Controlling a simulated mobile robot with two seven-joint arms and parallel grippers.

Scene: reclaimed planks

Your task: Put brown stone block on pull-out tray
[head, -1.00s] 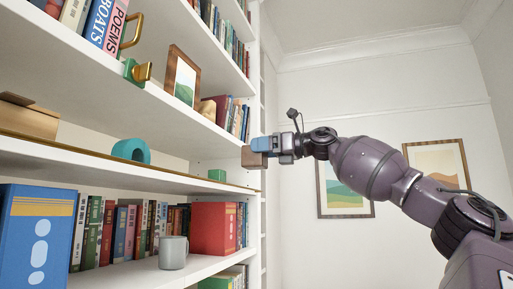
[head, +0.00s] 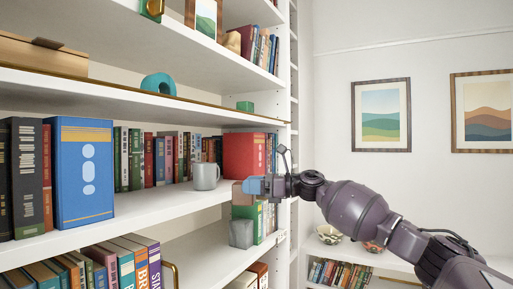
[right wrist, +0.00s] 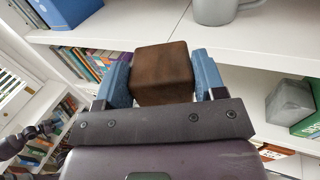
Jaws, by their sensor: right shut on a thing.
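The brown stone block (head: 240,197) is held in my right gripper (head: 254,186), in front of the right end of the shelf with the mug. In the right wrist view the block (right wrist: 162,73) sits between the two blue fingers of the gripper (right wrist: 162,82), which are shut on it. It is clear of the shelf edge there, with lower shelves behind. I cannot pick out the pull-out tray for certain.
A grey mug (head: 206,177) and a red box (head: 244,155) stand on the shelf near the gripper. A grey stone block (head: 241,233) sits lower, beside a green book. A teal arch (head: 158,84) and green block (head: 245,106) are on the brass-edged shelf above.

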